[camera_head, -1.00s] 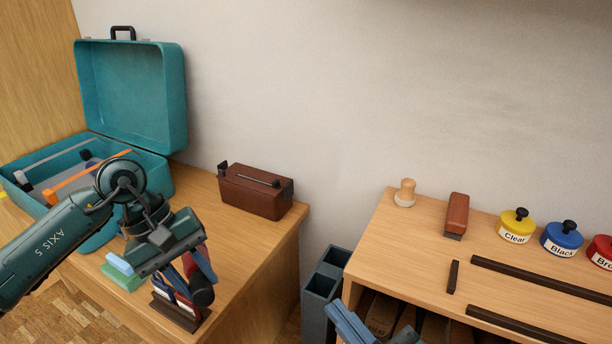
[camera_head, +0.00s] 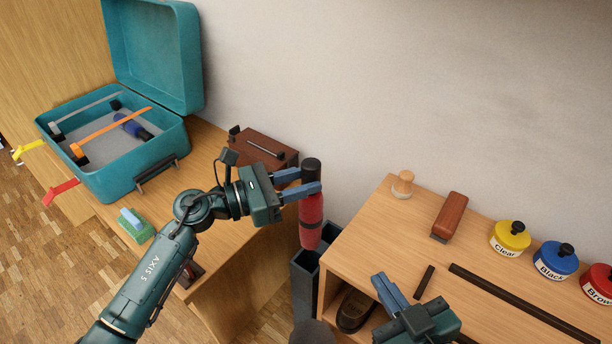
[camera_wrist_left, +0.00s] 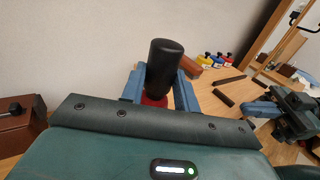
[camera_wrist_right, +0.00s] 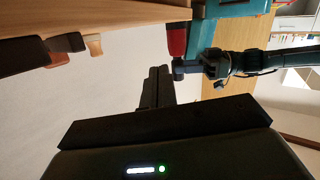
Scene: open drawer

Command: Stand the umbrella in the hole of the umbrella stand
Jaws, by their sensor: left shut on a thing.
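The umbrella is a short red roll (camera_head: 311,222) with a black handle (camera_head: 311,170). My left gripper (camera_head: 303,185) is shut around its upper part and holds it upright, the handle on top. The handle also shows between the fingers in the left wrist view (camera_wrist_left: 164,68), and the red part in the right wrist view (camera_wrist_right: 177,38). The dark grey umbrella stand (camera_head: 304,292) has square openings and stands on the floor between two pieces of furniture. The umbrella's lower end appears just over its openings; exact alignment is unclear. My right gripper (camera_head: 389,296) is shut and empty.
A brown box (camera_head: 268,150) sits behind my left gripper on the left wooden surface, near an open teal case (camera_head: 160,165). The right bench (camera_head: 385,225) carries a wooden knob, a brush and several polish jars (camera_head: 510,238). It flanks the stand closely.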

